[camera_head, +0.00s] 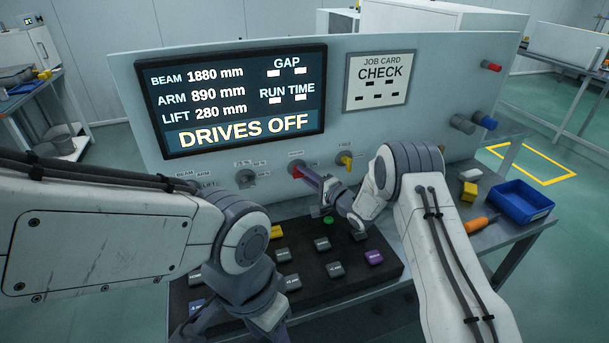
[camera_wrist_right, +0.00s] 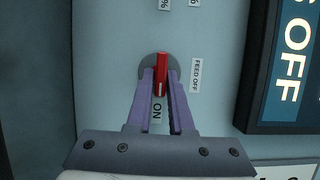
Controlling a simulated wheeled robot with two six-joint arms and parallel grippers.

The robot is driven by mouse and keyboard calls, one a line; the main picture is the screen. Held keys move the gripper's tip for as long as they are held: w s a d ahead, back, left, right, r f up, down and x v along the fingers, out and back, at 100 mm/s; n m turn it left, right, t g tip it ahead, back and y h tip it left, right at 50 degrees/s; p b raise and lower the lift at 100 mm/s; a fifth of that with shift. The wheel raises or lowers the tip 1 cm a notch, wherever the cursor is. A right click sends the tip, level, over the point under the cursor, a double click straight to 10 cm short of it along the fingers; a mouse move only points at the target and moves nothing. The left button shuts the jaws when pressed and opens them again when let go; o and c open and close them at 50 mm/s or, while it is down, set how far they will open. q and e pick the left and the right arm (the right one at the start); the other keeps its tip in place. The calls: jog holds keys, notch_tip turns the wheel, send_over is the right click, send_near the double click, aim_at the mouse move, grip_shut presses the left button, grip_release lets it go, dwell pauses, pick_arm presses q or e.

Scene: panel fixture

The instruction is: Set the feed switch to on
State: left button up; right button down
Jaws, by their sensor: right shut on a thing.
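The red feed switch (camera_head: 299,172) is on the upright panel under the screen; it shows larger in the right wrist view (camera_wrist_right: 162,72). In the right wrist view, a FEED OFF label (camera_wrist_right: 195,75) sits to its right and an ON label (camera_wrist_right: 157,111) below it. The red handle's white-marked end lies toward the ON label. My right gripper (camera_head: 312,178) is shut on the handle, one purple finger on each side. My left gripper (camera_head: 262,318) hangs over the front left of the button pad; its fingertips are not clear.
The screen (camera_head: 240,97) reads DRIVES OFF. A yellow knob (camera_head: 346,161) is right of the feed switch and a grey knob (camera_head: 245,178) left of it. The black button pad (camera_head: 312,290) lies below. A blue bin (camera_head: 520,205) and orange-handled tool (camera_head: 480,223) are at right.

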jog(key=shift+d, duration=0.15)
jog(key=c, duration=0.9)
grip_release()
jog(key=b+v, duration=0.1)
jog(key=v, duration=0.9)
jog(key=shift+s, duration=0.2)
